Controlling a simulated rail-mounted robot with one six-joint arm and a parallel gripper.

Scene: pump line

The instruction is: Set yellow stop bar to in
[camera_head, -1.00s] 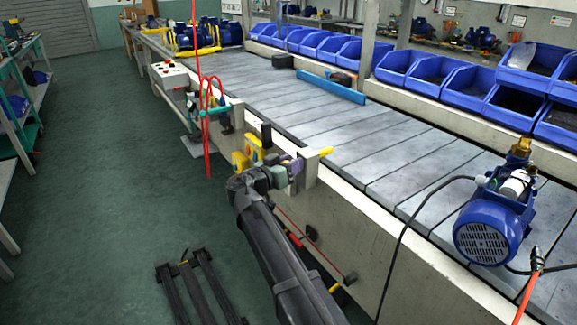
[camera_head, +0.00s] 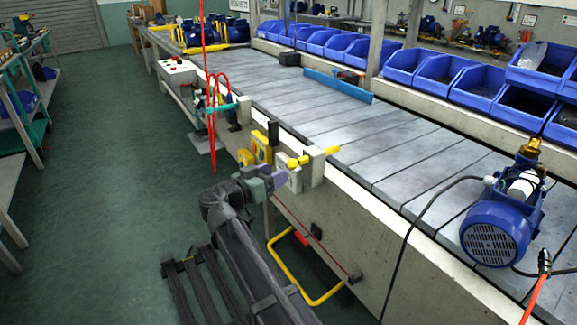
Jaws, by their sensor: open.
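The yellow stop bar (camera_head: 300,161) is a short rod running through a pale bracket (camera_head: 316,168) on the conveyor's near side. Its yellow tip shows past the bracket, by the belt edge. My gripper (camera_head: 281,181), with purple and pale grey-green parts, is just left of and below the bar's near end. It is open and looks empty, with the bar apart from it. The exact gap between the fingers is too small to make out.
Yellow blocks (camera_head: 262,148) with a black part stand just left of the bracket. A yellow bent tube (camera_head: 285,268) hangs below the conveyor side. A blue pump (camera_head: 497,230) sits on the belt (camera_head: 350,135) at right. The green floor at left is mostly clear.

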